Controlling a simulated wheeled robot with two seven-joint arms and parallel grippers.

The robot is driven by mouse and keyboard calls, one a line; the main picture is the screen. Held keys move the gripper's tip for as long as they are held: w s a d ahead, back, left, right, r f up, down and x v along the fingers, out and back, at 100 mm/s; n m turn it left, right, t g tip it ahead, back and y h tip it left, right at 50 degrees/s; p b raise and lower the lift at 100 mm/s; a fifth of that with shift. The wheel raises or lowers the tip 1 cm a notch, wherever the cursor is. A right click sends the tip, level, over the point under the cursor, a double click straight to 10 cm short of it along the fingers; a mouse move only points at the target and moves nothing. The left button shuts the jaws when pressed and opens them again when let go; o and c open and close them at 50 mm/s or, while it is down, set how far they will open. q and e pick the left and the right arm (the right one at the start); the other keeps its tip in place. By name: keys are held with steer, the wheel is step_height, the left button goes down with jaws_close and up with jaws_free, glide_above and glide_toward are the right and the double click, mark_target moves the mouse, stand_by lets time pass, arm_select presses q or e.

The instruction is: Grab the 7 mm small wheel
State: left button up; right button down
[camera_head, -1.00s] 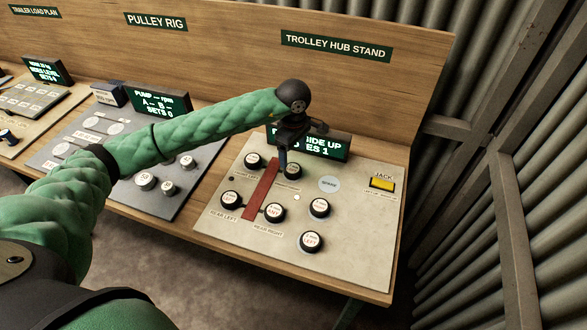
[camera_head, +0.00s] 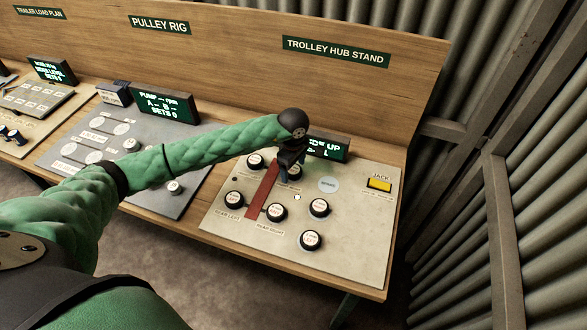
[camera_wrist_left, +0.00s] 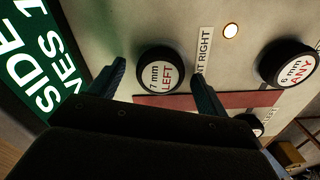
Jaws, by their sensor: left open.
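The 7 mm small wheel (camera_wrist_left: 160,72) is a black disc with a white face reading "7 mm LEFT". In the left wrist view it sits on the panel between the two open fingers of my left gripper (camera_wrist_left: 158,84), with gaps showing on both sides. In the head view my left gripper (camera_head: 284,172) is low over the hub stand panel at this wheel (camera_head: 295,173), partly hiding it. My left gripper is open and empty. My right gripper is not in view.
The hub stand panel (camera_head: 345,245) carries several other black wheels, including one marked "6 mm ANY" (camera_wrist_left: 290,66). A red bar (camera_head: 262,190) runs beside the wheel. A lit display (camera_head: 328,149) stands behind. A yellow jack button (camera_head: 380,184) is at the right.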

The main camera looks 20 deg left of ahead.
arm_select(q)
steer(key=shift+f, duration=0.2)
steer(key=c, duration=1.1)
steer(key=shift+r, duration=0.15)
